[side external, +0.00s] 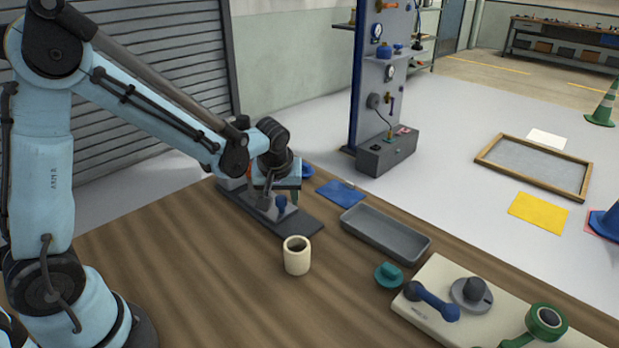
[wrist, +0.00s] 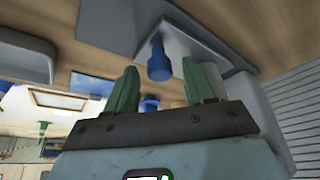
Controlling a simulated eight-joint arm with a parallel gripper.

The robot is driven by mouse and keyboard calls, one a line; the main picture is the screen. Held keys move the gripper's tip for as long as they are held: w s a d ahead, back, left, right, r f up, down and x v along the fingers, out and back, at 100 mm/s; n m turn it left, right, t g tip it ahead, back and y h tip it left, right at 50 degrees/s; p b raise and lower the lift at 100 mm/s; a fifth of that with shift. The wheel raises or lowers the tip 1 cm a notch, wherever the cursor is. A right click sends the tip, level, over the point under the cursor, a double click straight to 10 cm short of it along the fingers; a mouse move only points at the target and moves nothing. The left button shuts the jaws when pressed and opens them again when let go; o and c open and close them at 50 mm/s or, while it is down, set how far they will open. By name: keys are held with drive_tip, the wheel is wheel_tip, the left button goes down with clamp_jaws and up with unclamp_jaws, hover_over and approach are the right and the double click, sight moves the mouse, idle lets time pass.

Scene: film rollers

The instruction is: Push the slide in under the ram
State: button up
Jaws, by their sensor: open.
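The slide (side external: 265,203) is a light grey piece with an upright blue knob (side external: 281,203), on a dark flat base (side external: 300,224) on the wooden table. In the wrist view the slide (wrist: 188,45) and the blue knob (wrist: 159,62) show beyond my fingers. My gripper (side external: 281,191) is at the knob, pointing down, with its green fingers apart. In the wrist view the gripper (wrist: 160,86) is open, with the knob lying between the finger lines; contact cannot be told. The ram is not clearly visible; my wrist and arm cover the far end of the base.
A cream cup (side external: 297,256) stands in front of the base. A grey tray (side external: 385,233), a blue cloth (side external: 341,193) and a teal knobbed piece (side external: 389,275) lie to the right. A cream board (side external: 440,290) with handled parts is at front right. The table's front left is clear.

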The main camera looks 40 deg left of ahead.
clamp_jaws()
drive_tip(key=shift+a, duration=1.85)
unclamp_jaws()
drive_tip(key=shift+d, duration=0.1)
drive_tip(key=v, duration=1.2)
